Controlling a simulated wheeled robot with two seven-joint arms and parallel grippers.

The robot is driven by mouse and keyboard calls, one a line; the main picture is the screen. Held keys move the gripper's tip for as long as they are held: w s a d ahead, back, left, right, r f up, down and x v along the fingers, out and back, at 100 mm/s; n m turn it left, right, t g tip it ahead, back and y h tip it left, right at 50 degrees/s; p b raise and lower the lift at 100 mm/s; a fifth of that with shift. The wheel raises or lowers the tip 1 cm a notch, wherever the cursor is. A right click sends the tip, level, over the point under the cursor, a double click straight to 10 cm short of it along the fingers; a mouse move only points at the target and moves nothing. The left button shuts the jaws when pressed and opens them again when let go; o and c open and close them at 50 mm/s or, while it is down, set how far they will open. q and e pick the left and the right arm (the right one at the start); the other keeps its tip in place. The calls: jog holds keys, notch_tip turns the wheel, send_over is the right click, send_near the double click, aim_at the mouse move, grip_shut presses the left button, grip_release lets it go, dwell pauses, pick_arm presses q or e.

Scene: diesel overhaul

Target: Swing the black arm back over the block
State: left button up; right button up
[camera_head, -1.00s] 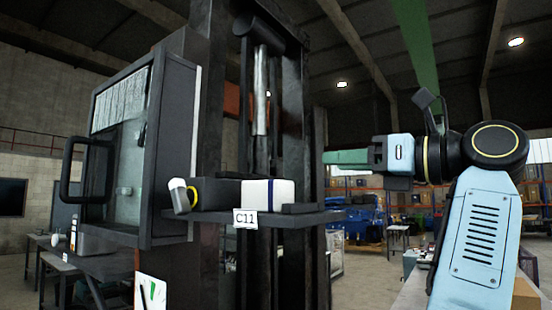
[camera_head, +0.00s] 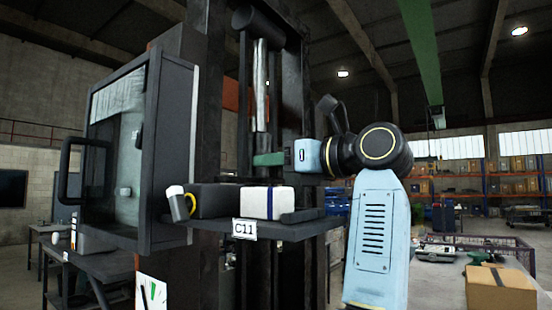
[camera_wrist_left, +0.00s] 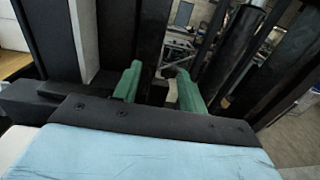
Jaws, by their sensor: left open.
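My left gripper (camera_head: 268,159) has green fingers and points left, just above the black shelf, in front of or beside a tall black machine column (camera_head: 205,100). In the left wrist view the two green fingers (camera_wrist_left: 158,88) are apart, with nothing clearly held between them and a dark upright bar (camera_wrist_left: 152,45) beyond. My right gripper is out of view.
A glass-fronted black cabinet (camera_head: 170,150) with a handle (camera_head: 68,170) stands at the left. A silver rod (camera_head: 261,85) hangs in the column. A cardboard box (camera_head: 500,290) is at the lower right.

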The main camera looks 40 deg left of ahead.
pick_arm(q)
jog(key=shift+a, duration=0.1)
grip_shut()
dwell(0.4)
